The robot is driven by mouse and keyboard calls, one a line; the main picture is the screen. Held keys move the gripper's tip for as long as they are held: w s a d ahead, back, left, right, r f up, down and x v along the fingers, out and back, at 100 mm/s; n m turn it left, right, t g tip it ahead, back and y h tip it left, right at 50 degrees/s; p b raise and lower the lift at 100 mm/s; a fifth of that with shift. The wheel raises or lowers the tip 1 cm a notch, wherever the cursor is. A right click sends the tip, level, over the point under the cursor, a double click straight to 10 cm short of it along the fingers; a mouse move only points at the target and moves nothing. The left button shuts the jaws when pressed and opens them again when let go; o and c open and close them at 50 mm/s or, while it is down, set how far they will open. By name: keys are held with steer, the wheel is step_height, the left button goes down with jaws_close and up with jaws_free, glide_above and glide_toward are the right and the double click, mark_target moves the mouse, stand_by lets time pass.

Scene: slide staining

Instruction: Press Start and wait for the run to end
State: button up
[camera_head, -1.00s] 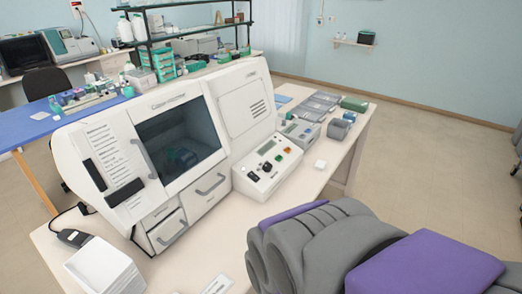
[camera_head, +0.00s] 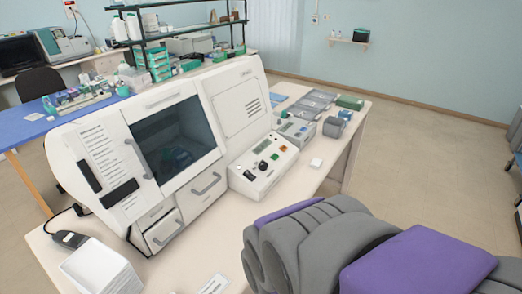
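The white staining machine (camera_head: 104,150) stands on the white bench with its dark-windowed door (camera_head: 172,141) closed. Attached at its right is a control panel (camera_head: 263,168) with a small display, a dark round knob and small coloured buttons, one of them green (camera_head: 274,156) and one orange-red. The display is too small to read, and I cannot make out a Start label. My grey and purple arm fills the lower right, to the right of and in front of the panel. My gripper is not in view.
Grey trays (camera_head: 314,103), a green box (camera_head: 349,102) and another small device (camera_head: 297,130) sit on the bench behind the panel. A white stack (camera_head: 98,272) and a dark handset (camera_head: 69,239) lie at the front left. Bare bench (camera_head: 245,222) lies before the panel.

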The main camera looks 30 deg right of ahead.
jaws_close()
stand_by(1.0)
